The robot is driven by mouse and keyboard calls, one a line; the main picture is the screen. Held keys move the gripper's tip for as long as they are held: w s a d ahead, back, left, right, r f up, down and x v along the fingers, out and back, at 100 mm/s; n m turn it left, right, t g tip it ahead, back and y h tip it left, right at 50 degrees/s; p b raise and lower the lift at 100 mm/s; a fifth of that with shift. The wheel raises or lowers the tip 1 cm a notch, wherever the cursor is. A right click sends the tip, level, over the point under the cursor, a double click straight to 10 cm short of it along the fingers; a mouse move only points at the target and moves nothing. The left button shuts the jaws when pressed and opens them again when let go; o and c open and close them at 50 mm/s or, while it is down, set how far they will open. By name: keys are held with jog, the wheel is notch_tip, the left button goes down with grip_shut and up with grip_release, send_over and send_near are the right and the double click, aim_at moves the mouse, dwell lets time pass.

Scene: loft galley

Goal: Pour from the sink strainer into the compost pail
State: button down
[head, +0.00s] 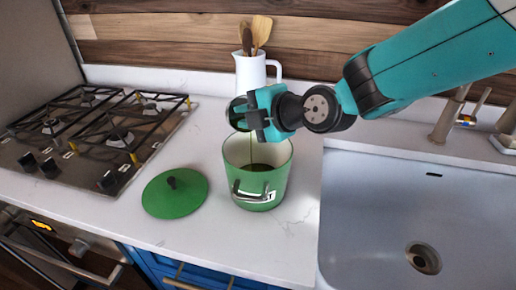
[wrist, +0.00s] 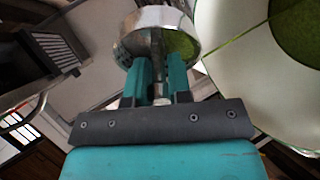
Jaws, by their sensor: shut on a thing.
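My gripper (head: 252,113) is above the compost pail, shut on the sink strainer. In the wrist view its teal fingers (wrist: 159,78) hold the shiny metal strainer (wrist: 150,20), which has green matter inside and looks tilted. A thin green stream runs from the strainer down into the pail. The compost pail (head: 268,185) is green outside and pale inside, with a metal handle, and stands upright and open on the counter with dark matter in it. Its pale inner wall (wrist: 235,70) and green contents also show in the wrist view. In the head view my gripper mostly hides the strainer.
A round green lid (head: 180,200) with a dark knob lies left of the pail. A gas stove (head: 95,130) is further left. A white jug (head: 250,72) with wooden utensils stands behind. The sink (head: 390,220) with its tap (head: 450,118) is on the right. The front counter is clear.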

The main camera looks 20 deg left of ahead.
jog(key=shift+s+d+f+t+y+b, duration=0.2)
jog(key=shift+t+y+b, duration=0.3)
jog(key=shift+b, duration=0.9)
